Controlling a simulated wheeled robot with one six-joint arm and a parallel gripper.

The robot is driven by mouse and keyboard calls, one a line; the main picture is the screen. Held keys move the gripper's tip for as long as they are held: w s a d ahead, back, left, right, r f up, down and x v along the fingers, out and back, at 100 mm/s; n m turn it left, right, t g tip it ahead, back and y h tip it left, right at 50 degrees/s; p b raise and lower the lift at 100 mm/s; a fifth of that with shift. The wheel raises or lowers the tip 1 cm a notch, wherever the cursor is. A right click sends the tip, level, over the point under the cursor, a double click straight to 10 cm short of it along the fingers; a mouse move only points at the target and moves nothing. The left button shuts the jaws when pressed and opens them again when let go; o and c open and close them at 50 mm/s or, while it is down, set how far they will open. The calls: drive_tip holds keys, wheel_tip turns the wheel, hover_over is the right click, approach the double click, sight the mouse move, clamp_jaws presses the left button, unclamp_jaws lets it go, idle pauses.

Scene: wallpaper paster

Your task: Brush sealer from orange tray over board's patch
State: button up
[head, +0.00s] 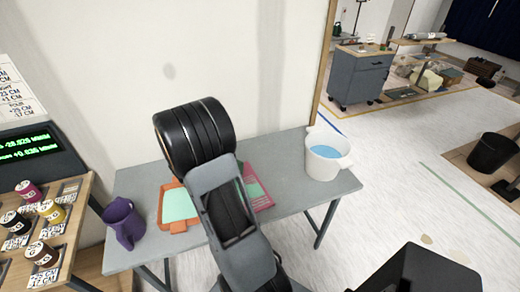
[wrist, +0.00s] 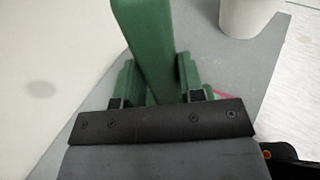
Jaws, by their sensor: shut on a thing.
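My gripper (wrist: 156,80) is shut on a green handle (wrist: 148,38), seen in the wrist view; its working end is out of view, so I cannot tell whether it carries sealer. The gripper is hidden behind my arm in the head view. The orange tray (head: 166,223) with pale green sealer (head: 178,204) lies on the grey table, partly covered by my arm. The pale board (head: 270,60) stands upright behind the table. Its small grey patch (head: 169,71) is above and left of my arm, and also shows at the left of the wrist view (wrist: 40,89).
A pink tray (head: 266,200) lies right of my arm on the table (head: 318,185). A white bucket (head: 322,165) of blue liquid stands at the right end, a purple jug (head: 123,222) at the left. A rack of small pots (head: 45,230) is far left.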

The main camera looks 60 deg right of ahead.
drive_tip(key=s+d+m+g, duration=0.6)
drive_tip(key=s+g, duration=0.2)
drive_tip(key=s, duration=0.3)
drive_tip(key=shift+g+y, duration=0.4)
drive_tip(key=shift+a+f, duration=0.1)
drive_tip(key=shift+a, duration=0.05)
wheel_tip(320, 180, down, 6)
drive_tip(key=b, duration=0.5)
drive_tip(key=shift+f, duration=0.25)
drive_tip(key=shift+f, duration=1.25)
idle(1.3)
idle(0.9)
drive_tip(key=shift+v, duration=1.8)
drive_tip(key=shift+f, duration=0.15)
